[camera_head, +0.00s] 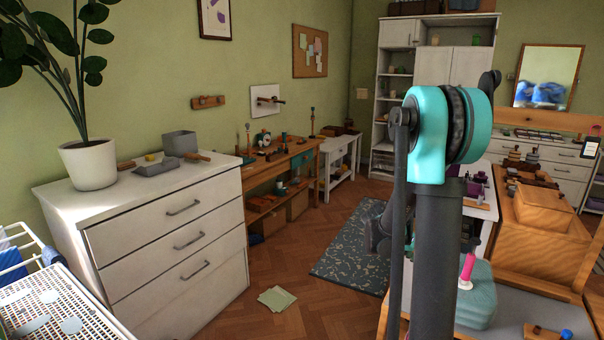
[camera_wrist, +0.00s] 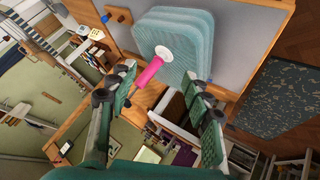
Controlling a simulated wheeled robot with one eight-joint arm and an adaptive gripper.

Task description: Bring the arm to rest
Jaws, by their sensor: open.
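My gripper (camera_wrist: 162,88) shows in the wrist view with its two green-padded fingers spread wide and nothing held between them. Beyond the fingers is a stack-like teal bag (camera_wrist: 185,35) on a grey surface. A pink handle with a white round end (camera_wrist: 150,70) lies in line with the gap between the fingers; it appears apart from them. In the head view my arm (camera_head: 435,230) rises upright in front of the scene, its teal elbow joint at the top. The teal bag (camera_head: 478,305) and pink handle (camera_head: 467,270) show just right of the arm. The fingers are hard to make out there.
A white chest of drawers (camera_head: 170,245) with a potted plant (camera_head: 90,165) stands at the left. A wooden box (camera_head: 545,235) and a white table with items are close at the right. The floor around the patterned rug (camera_head: 345,250) is mostly clear.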

